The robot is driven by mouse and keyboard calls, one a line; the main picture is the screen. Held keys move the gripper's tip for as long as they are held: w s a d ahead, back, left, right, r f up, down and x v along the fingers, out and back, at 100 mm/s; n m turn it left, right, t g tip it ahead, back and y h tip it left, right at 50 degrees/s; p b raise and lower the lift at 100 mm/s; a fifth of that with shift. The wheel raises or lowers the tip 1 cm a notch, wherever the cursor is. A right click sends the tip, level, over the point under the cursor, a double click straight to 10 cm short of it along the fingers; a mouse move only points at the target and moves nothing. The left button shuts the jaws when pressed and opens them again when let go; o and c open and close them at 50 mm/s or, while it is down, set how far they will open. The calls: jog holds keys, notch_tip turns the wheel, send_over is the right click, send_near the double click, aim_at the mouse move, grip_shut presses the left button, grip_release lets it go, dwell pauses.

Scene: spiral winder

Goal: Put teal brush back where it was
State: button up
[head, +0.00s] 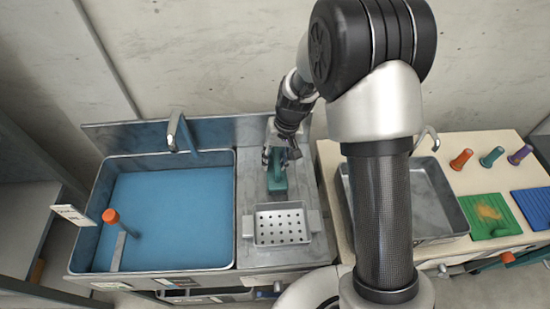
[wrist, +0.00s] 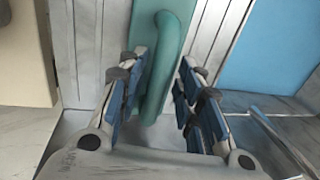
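The teal brush (head: 277,181) lies on the grey ribbed drainboard (head: 250,190) between the blue sink and the right counter. In the wrist view its teal body with a raised, curved handle (wrist: 166,60) runs up between my fingers. My gripper (head: 281,157) is over the brush from above. In the wrist view my gripper (wrist: 164,68) is open, one blue-padded finger on each side of the handle. The gap to the handle is narrow at the tips, and contact there is unclear. The brush's underside is hidden.
A perforated tray (head: 281,227) stands just in front of the brush. The blue-bottomed sink (head: 170,215) with an orange-topped pipe (head: 111,217) is left, under a faucet (head: 174,135). Right are a metal basin (head: 448,207), orange, teal and purple pegs (head: 491,157), and green and blue pads (head: 487,215).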

notch_tip(320, 180, up, 12)
jog(key=d+p, duration=0.2)
jog(key=p, duration=0.2)
jog(key=s+d+r+t, duration=0.2)
jog(key=s+d+r, duration=0.2)
jog(key=s+r, duration=0.8)
jog(key=s+d+r+t+h, duration=0.1)
jog(key=s+d+r, duration=0.1)
jog(key=s, duration=0.4)
jog(key=s+d+r+t+h, duration=0.1)
jog(key=s+d+r, duration=0.1)
jog(key=s, duration=0.5)
jog(key=shift+s+r+t, duration=0.25)
jog(key=shift+r+t, duration=0.05)
jog(key=shift+r, duration=0.35)
